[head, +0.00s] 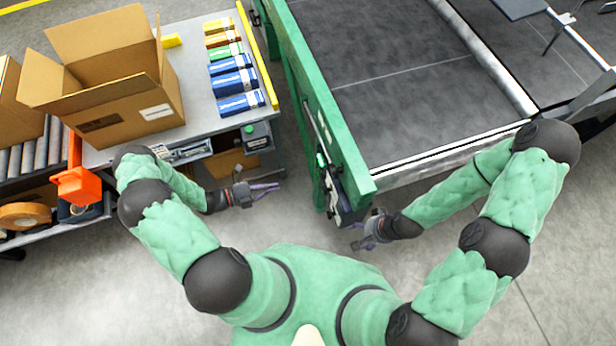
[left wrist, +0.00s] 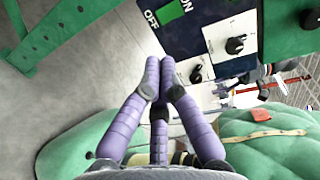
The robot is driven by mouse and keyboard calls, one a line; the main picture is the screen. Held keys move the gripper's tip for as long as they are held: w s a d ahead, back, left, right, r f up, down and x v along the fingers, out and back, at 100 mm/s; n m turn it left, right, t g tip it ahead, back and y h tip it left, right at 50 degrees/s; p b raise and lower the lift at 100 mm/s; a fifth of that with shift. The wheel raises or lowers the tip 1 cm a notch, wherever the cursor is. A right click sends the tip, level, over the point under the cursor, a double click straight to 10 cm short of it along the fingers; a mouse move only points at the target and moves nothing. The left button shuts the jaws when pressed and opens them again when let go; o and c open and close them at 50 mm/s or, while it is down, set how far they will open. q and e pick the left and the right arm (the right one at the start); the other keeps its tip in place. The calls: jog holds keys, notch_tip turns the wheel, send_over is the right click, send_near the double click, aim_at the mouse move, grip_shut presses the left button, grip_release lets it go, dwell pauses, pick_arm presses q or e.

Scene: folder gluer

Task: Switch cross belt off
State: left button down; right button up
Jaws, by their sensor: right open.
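A dark control panel (head: 345,205) sits on the end of the green machine side, seen edge-on in the head view. The left wrist view shows its face (left wrist: 190,40) with white ON and OFF lettering, a green patch (left wrist: 172,10) and black knobs (left wrist: 235,45) on pale plates. I cannot read a cross belt label. My left gripper (head: 277,187) is left of the panel and apart from it. Its purple fingertips (left wrist: 162,75) come together with nothing between them. My right gripper (head: 354,240) is open and empty, just below the panel's lower end.
A grey table (head: 205,95) at left holds an open cardboard box (head: 130,90) and several coloured packs (head: 235,80). An orange device (head: 75,185) hangs at its front corner. The wide dark belt (head: 400,80) lies right of the green side frame (head: 318,90). Bare floor lies between table and machine.

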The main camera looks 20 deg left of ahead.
pick_arm(q)
jog(key=b+x, duration=0.3)
jog(key=x, duration=1)
jog(key=shift+w+d, duration=0.2)
jog(key=shift+d, duration=0.15)
jog(key=shift+w+d+f+b, duration=0.15)
jog(key=shift+d+f+b, duration=0.05)
jog(key=shift+b, duration=0.15)
jog(key=v, duration=1.2)
